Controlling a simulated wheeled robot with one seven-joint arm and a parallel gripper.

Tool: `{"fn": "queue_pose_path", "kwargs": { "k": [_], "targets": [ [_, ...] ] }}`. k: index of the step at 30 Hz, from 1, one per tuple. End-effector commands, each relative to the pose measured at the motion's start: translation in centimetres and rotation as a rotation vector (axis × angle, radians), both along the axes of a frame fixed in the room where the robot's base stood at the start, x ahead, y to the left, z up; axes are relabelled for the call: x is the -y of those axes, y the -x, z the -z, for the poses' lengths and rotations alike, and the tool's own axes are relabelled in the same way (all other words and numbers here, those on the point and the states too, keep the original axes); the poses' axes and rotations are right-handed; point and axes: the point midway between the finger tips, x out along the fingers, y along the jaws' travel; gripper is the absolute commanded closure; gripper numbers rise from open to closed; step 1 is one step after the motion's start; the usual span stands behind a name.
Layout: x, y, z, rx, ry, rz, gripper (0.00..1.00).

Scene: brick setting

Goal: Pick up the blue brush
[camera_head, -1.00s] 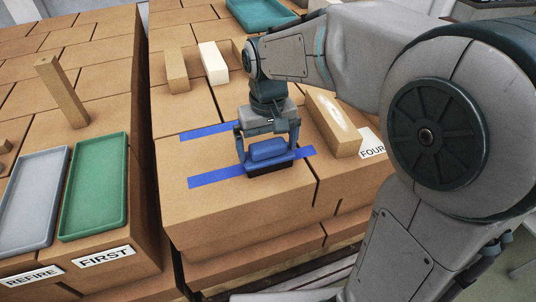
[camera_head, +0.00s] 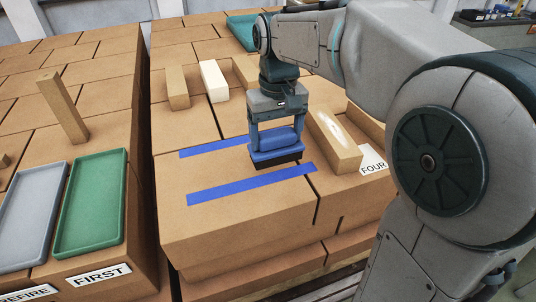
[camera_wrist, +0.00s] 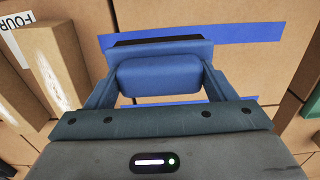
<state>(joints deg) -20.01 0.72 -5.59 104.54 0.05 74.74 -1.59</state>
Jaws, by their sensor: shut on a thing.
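The blue brush (camera_head: 275,146) has a blue handle block and body with dark bristles along its underside. My gripper (camera_head: 276,136) is shut on the brush's handle, one finger at each end. In the head view the brush is over the brick top, by the two blue tape strips, and appears raised above it. The wrist view shows the brush (camera_wrist: 160,76) between my fingers, with its dark bristle edge at the far side.
Blue tape strips (camera_head: 251,184) lie on the brick stack. A green tray (camera_head: 92,205) and a grey tray (camera_head: 30,217) lie on the left stack.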

Motion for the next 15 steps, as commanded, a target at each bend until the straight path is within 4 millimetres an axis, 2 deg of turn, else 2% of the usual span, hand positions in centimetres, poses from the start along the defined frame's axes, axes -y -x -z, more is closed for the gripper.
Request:
{"fn": "queue_pose_path", "kwargs": {
  "k": [1, 6, 15],
  "targets": [
    [0.8, -1.0, -0.6, 0.003, -0.001, 0.005, 0.49],
    [2.9, -3.2, -2.4, 0.002, -0.001, 0.003, 0.49],
    [5.2, -5.7, -4.6, 0.001, 0.000, 0.001, 0.49]
  ]
}}
